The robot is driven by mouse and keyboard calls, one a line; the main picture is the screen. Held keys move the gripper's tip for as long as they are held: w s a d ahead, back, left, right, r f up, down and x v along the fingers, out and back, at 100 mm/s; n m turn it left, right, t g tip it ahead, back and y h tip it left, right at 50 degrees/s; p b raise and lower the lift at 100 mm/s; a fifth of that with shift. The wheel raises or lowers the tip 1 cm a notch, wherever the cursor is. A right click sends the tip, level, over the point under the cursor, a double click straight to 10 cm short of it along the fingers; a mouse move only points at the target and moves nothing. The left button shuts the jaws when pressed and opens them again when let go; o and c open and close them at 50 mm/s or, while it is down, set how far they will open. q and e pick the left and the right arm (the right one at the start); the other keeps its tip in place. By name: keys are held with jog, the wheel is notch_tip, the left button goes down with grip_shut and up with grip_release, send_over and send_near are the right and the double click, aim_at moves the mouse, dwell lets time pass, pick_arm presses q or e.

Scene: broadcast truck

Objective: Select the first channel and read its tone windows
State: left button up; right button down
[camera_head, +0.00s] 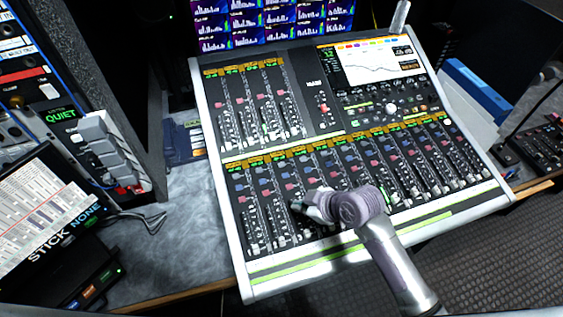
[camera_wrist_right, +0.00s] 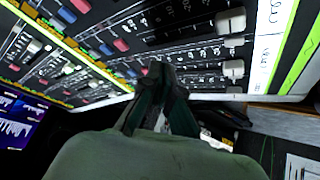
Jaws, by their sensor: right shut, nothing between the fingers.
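The mixing console (camera_head: 205,133) stands tilted on the desk, with a lower bank of channel strips and a smaller upper left bank. Its screen (camera_head: 372,62) at the upper right shows a curve on white. The first lower strip (camera_head: 246,207) is at the left end, with a red button and a fader. My right gripper (camera_head: 300,206) is shut and empty over the lower left strips, to the right of the first one. In the right wrist view its fingertips (camera_wrist_right: 158,72) are close to the strips and faders; contact cannot be told. My left gripper is not in view.
A monitor wall (camera_head: 270,22) with bar graphs stands behind the console.

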jog(key=w+a+r+n+y, duration=0.1)
jog(key=w+a+r+n, duration=0.1)
jog(key=w+r+n, duration=0.2)
jog(key=w+a+r+n+y, duration=0.1)
jog(key=w+r+n, duration=0.3)
jog(key=w, duration=0.6)
jog(key=shift+w+a+r+t, duration=0.2)
jog(key=shift+a+t, duration=0.2)
jog(key=shift+a, duration=0.05)
jog(key=shift+f, duration=0.15)
jog(key=b, duration=0.6)
send_over(284, 169)
notch_tip(284, 169, down, 8)
jog(key=shift+r, duration=0.1)
jog(key=shift+w+f+b, duration=0.1)
jog(key=shift+f+b, duration=0.3)
jog(key=shift+b, duration=0.15)
jog(key=shift+f+b, duration=0.35)
jog(key=shift+b, duration=0.15)
